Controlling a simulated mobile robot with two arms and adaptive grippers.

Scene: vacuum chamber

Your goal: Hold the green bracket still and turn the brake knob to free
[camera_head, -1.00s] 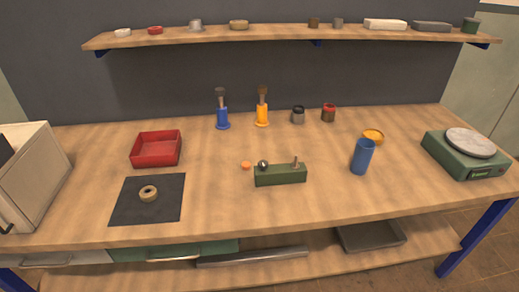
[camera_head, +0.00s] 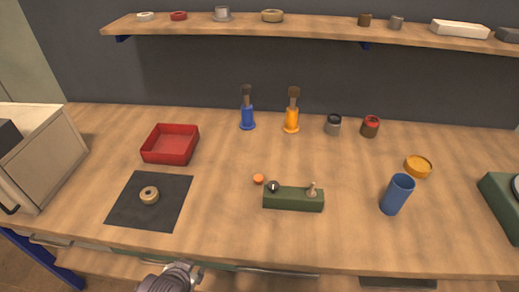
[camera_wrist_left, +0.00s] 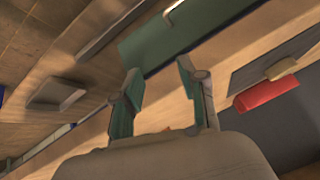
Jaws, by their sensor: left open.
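The green bracket (camera_head: 293,200) is a long block lying on the bench, right of the middle. A dark, shiny round knob (camera_head: 273,187) sits on its left end and a pale upright peg (camera_head: 312,190) on its right end; I cannot tell which is the brake knob. My left gripper (camera_wrist_left: 158,88) is open and empty in the left wrist view. In the head view only a grey part of my left arm shows at the bottom edge, in front of the bench and well apart from the bracket. My right gripper is not in view.
An orange disc (camera_head: 258,179) lies just left of the bracket. A black mat (camera_head: 125,209) with a tan ring (camera_head: 149,195) and a red tray (camera_head: 170,145) are at left. Bench in front of the bracket is clear.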

